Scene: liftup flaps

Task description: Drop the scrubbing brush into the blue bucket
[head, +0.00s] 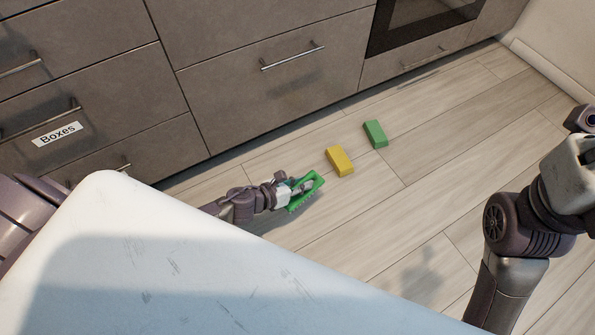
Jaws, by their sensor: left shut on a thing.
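The green scrubbing brush (306,193) is in the middle of the head view, above the wooden floor. My left gripper (297,187) reaches in from the left, past the edge of the white surface, and is shut on the brush. The brush is tilted, with its bristles toward the lower side. No blue bucket shows in this view. My right arm stands at the right edge; its gripper's fingers are not visible.
A yellow block (340,161) and a green block (375,134) lie on the floor right of the brush. Grey drawers (262,75), one labelled "Boxes", and an oven (415,22) line the back. A white surface (150,260) fills the lower left. Floor at right centre is clear.

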